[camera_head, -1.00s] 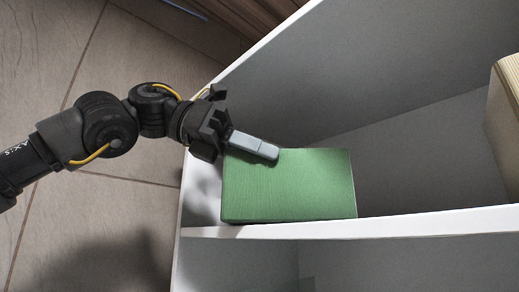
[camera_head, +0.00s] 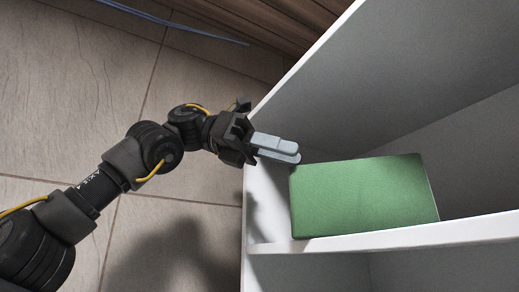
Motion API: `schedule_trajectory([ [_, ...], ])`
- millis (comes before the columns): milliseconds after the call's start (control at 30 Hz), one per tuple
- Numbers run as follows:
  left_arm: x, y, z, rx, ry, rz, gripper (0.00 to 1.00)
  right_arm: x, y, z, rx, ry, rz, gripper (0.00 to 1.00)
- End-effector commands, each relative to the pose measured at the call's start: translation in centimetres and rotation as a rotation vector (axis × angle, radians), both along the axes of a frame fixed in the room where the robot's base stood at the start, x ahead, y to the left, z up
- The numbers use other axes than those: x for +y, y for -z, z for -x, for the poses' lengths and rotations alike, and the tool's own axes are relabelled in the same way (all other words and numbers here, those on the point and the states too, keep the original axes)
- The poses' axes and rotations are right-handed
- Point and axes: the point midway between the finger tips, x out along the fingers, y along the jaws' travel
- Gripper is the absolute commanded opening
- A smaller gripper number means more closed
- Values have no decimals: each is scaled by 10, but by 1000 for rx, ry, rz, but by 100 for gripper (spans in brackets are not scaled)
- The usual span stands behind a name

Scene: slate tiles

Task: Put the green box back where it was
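The green box (camera_head: 365,197) lies on the white shelf board (camera_head: 440,235), close to the left side panel and near the front edge. My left gripper (camera_head: 288,152) is at the box's back left corner, over the side panel. Its two pale fingers lie close together in this view, their tips by the corner, and nothing shows between them. The viewing angle hides how far apart they are. The box rests on the shelf and does not look gripped. My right gripper is not in view.
The white side panel (camera_head: 262,205) stands close beneath my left gripper. The shelf's inside wall (camera_head: 390,80) rises behind the box. Tiled floor (camera_head: 75,110) is open to the left. A blue strip (camera_head: 180,25) and brown wooden slats (camera_head: 275,25) are at the top.

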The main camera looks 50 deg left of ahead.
Motion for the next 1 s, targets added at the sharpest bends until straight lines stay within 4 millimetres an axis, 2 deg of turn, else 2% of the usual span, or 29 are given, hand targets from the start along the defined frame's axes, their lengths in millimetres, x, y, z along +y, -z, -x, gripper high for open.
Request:
schedule_trajectory([
  [100, 17, -9, 12, -3, -3, 2, 26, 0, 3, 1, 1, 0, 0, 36],
  [333, 35, -19, 26, 0, -1, 0, 26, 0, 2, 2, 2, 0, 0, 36],
  [1000, 38, -19, 28, 1, 0, -1, 26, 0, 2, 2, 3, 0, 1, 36],
])
